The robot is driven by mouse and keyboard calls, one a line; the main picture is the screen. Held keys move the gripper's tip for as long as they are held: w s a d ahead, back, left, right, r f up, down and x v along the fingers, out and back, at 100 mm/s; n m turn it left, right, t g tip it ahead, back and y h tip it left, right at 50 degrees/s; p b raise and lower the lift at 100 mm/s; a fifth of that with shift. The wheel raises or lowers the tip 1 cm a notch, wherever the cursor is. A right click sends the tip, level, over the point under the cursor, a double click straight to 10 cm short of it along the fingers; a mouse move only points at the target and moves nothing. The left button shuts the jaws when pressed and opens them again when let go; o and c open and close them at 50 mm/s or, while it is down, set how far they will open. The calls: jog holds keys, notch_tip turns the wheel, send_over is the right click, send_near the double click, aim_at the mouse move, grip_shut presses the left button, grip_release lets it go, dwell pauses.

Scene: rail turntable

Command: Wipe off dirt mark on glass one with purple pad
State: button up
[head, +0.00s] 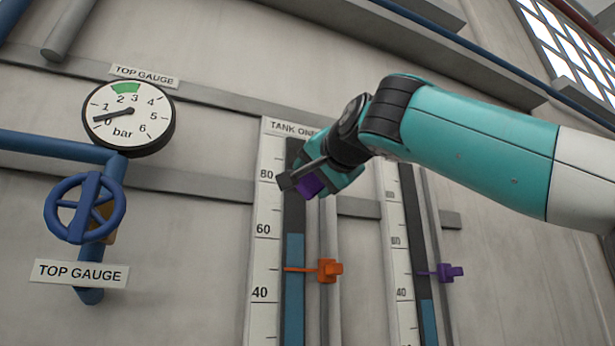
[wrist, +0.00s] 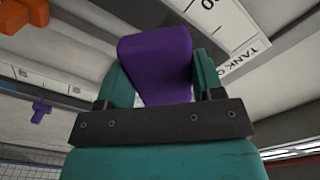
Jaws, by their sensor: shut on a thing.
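The purple pad (wrist: 155,65) is held between the two teal fingers of my gripper (wrist: 157,85) in the wrist view. In the head view the pad (head: 311,186) shows as a small purple patch at my gripper (head: 318,180). My gripper is in front of the upper part of the tank one glass (head: 293,265), near the 80 mark. The glass is a dark tube with blue liquid up to a little below 60. My gripper covers part of it, and no dirt mark shows. I cannot tell whether the pad touches the glass.
An orange pointer (head: 327,270) sits on the tank one glass below my gripper. A second glass (head: 427,320) with a purple pointer (head: 450,272) stands to the right. At left are a round gauge (head: 128,117) and a blue valve wheel (head: 84,208).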

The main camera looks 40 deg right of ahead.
jog(key=shift+p+x, duration=0.45)
jog(key=shift+x, duration=2.45)
jog(key=shift+x, duration=1.1)
jog(key=shift+a, duration=0.1)
notch_tip(320, 180, up, 5)
jog(key=p, duration=0.5)
send_over(294, 193)
jog(key=s, duration=0.3)
jog(key=shift+w+a+r, duration=0.1)
jog(key=shift+a+r, duration=0.1)
jog(key=shift+r, duration=0.9)
jog(key=shift+w+a+r, duration=0.1)
jog(key=shift+a+r, duration=0.1)
jog(key=shift+r, duration=0.85)
notch_tip(294, 193, down, 13)
jog(key=b, duration=1.2)
notch_tip(294, 193, up, 4)
jog(key=p, duration=0.3)
jog(key=shift+w+f+p, duration=0.1)
jog(key=shift+p, duration=0.2)
notch_tip(294, 193, up, 6)
jog(key=p, duration=0.6)
jog(key=shift+r, duration=0.2)
